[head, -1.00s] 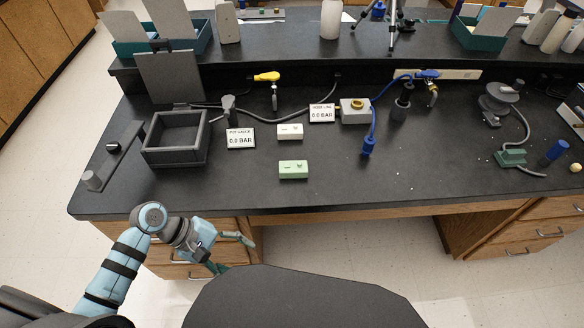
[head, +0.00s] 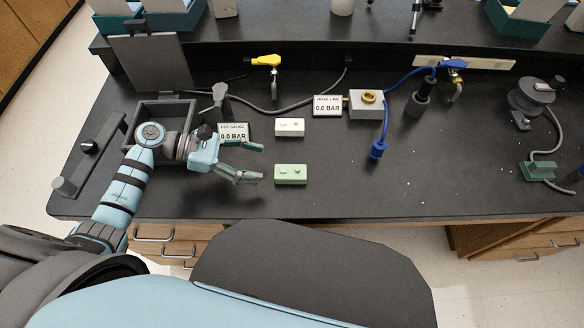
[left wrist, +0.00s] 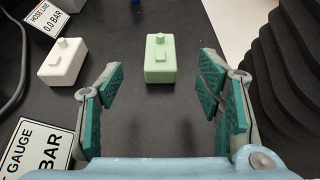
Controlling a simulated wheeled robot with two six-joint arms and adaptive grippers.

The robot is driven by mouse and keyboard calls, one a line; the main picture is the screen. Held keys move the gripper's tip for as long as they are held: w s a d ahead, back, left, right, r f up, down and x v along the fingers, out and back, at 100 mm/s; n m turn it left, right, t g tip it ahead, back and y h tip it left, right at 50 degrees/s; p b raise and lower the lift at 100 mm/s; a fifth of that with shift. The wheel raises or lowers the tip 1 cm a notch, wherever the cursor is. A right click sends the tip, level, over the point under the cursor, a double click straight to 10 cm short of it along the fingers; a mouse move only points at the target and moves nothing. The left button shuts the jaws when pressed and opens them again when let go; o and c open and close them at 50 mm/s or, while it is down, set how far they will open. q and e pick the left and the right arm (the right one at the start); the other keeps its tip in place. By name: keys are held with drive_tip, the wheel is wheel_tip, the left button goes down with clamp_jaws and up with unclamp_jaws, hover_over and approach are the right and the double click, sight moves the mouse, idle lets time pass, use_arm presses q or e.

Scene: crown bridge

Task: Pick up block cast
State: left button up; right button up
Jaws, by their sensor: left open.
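Two small blocks with raised knobs on top lie on the dark bench. The task line does not say which is the block cast. The green block (head: 291,174) is nearer the front edge; the white block (head: 290,127) is just behind it. My left gripper (head: 255,161) is open and empty over the bench, to the left of the green block. In the left wrist view the green block (left wrist: 160,58) is ahead, between the open fingers (left wrist: 163,95) but beyond their tips. The white block (left wrist: 64,62) is left of the fingers there. My right gripper is not in view.
A grey open box (head: 166,108) with a raised lid stands behind my left arm. A pot gauge sign (head: 234,128) is close behind my gripper. A hose line sign (head: 327,105) and a grey fitting (head: 366,104) with a blue hose stand farther back. The bench right of the green block is clear.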

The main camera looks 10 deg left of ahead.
sight(293, 172)
use_arm(q)
drive_tip(key=x, duration=0.4)
drive_tip(key=shift+s, duration=0.15)
drive_tip(key=b+x, duration=0.1)
drive_tip(key=x, duration=0.5)
drive_tip(key=shift+a+f+b, duration=0.1)
drive_tip(key=shift+b, duration=0.25)
drive_tip(key=c, duration=1.3)
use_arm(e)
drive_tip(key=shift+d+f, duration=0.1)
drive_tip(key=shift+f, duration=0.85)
